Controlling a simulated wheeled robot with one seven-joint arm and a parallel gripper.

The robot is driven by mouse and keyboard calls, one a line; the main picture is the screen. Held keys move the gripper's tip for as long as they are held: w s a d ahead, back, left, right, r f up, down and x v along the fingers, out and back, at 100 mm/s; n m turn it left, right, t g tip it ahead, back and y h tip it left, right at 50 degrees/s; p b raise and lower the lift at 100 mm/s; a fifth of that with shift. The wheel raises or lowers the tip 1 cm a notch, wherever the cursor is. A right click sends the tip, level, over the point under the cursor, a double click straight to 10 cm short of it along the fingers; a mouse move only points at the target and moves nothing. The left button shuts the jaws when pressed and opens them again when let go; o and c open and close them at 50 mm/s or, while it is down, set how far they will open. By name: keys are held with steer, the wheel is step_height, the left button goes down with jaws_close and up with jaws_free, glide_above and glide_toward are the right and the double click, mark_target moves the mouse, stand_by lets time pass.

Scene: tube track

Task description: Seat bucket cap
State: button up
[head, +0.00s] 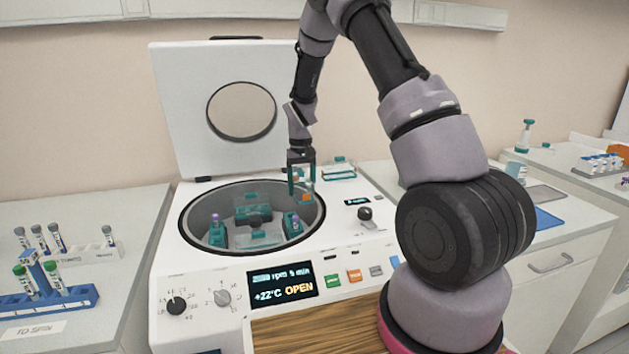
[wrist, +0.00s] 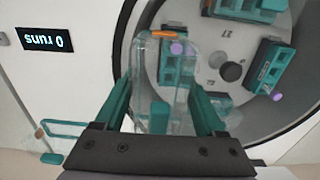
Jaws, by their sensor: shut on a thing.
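My gripper (head: 301,182) is shut on a clear bucket cap with an orange tab (head: 306,197), above the right side of the open centrifuge bowl (head: 317,222). In the wrist view the cap (wrist: 148,75) stands between my gripper's teal fingers (wrist: 163,98). A teal bucket with a purple-topped tube (wrist: 180,68) shows behind and through the cap; I cannot tell whether they touch. Another open teal bucket (wrist: 266,70) with a purple-topped tube sits across the rotor (wrist: 228,88). In the head view, a bucket with a purple-topped tube (head: 292,224) sits below the gripper.
The centrifuge lid (head: 185,100) stands raised behind the bowl. Another clear cap with teal parts (head: 339,169) lies on the deck right of the bowl. A clear-topped bucket (head: 258,237) sits at the bowl's front. Tube racks (head: 45,303) stand on the left counter.

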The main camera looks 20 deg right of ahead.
mark_target(294, 217)
steer(key=a, duration=0.1)
steer(key=a+f, duration=0.1)
steer(key=shift+w+a+f, duration=0.3)
steer(key=shift+w+a, duration=0.05)
steer(key=shift+a, duration=0.05)
steer(key=shift+f, duration=1.75)
steer(key=shift+f, duration=0.85)
steer(key=shift+f, duration=1.35)
steer(key=shift+f, duration=0.1)
steer(key=shift+f, duration=0.85)
steer(key=shift+f, duration=0.15)
steer(key=shift+f, duration=0.35)
